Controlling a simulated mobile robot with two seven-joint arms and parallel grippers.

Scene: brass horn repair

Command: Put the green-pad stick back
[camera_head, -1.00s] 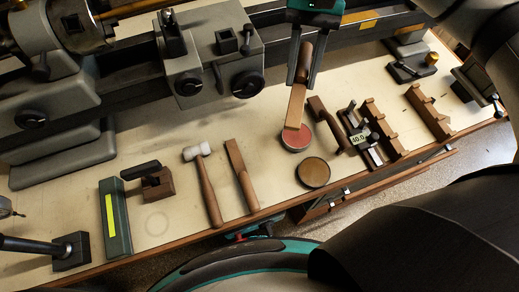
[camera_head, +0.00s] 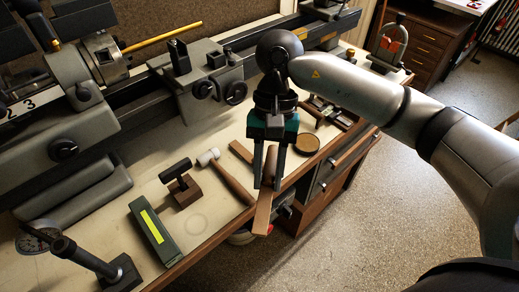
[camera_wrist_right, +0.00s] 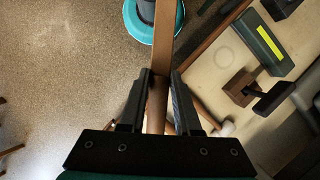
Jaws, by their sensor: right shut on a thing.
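My right gripper (camera_head: 267,187) is shut on a flat wooden stick (camera_head: 263,214), which points down past the fingertips at the bench's front edge. In the right wrist view the stick (camera_wrist_right: 167,38) runs out from between the fingers (camera_wrist_right: 160,75), over the floor side of the bench edge. No green pad shows on its visible faces; its upper part is between the fingers. Another flat wooden stick (camera_head: 240,151) lies on the bench behind the gripper, partly hidden. Notched wooden holders (camera_head: 328,108) stand farther right, partly covered by my arm. My left gripper is out of view.
A white-headed mallet (camera_head: 232,180), a wooden block with a dark bar (camera_head: 183,190) and a green case with a yellow stripe (camera_head: 152,232) lie left of the gripper. A round brown tin (camera_head: 307,145) is to the right. The lathe (camera_head: 200,85) runs behind.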

